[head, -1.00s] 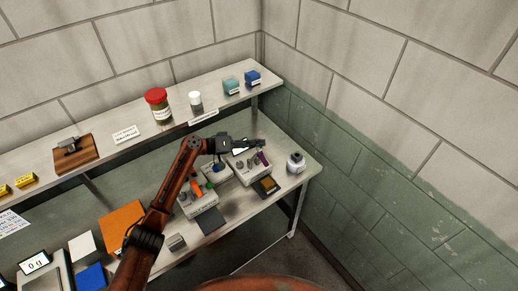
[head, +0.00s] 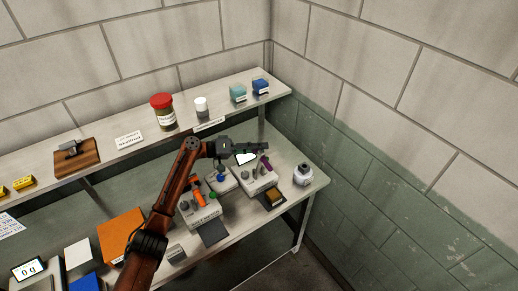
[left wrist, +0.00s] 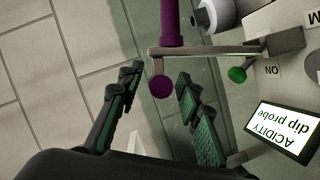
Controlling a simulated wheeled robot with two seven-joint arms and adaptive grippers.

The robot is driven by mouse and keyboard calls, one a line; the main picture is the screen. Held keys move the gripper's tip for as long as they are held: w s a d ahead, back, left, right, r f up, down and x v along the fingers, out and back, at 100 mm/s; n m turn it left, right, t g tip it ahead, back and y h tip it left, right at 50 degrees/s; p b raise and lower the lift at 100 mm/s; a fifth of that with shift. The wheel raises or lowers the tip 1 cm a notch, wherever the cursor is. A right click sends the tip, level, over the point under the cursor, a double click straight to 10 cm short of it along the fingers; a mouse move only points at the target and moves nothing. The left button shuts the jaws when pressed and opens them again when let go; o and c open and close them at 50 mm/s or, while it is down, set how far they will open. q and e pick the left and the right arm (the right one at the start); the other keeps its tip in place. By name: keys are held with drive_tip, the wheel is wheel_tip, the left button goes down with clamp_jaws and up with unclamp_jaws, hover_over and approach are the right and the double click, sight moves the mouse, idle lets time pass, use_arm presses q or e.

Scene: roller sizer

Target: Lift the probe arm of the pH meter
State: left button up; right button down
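The pH meter (head: 258,184) is a pale box on the bench near its right end. Its screen reads "ACIDITY dip probe" in the left wrist view (left wrist: 284,131). Its grey probe arm (left wrist: 217,49) carries a purple probe (left wrist: 171,22) and a purple round knob (left wrist: 161,87); the purple part also shows in the head view (head: 266,163). My left gripper (head: 262,147) is over the meter. In the left wrist view its fingers (left wrist: 157,78) are apart, with the knob appearing between the fingertips; contact cannot be told. My right gripper is not in view.
A device with an orange part (head: 202,212) stands left of the meter, and a white bottle (head: 303,174) stands right of it. A small dark tray (head: 272,198) lies in front. The shelf (head: 185,136) behind holds a red-lidded jar (head: 162,113) and blue boxes.

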use_arm(q)
drive_tip(key=r, duration=0.9)
drive_tip(key=shift+s+r, duration=0.2)
drive_tip(key=shift+r, duration=0.05)
drive_tip(key=shift+w+r, duration=0.25)
drive_tip(key=shift+r, duration=0.05)
drive_tip(key=shift+s, duration=0.1)
drive_tip(key=shift+r, duration=0.1)
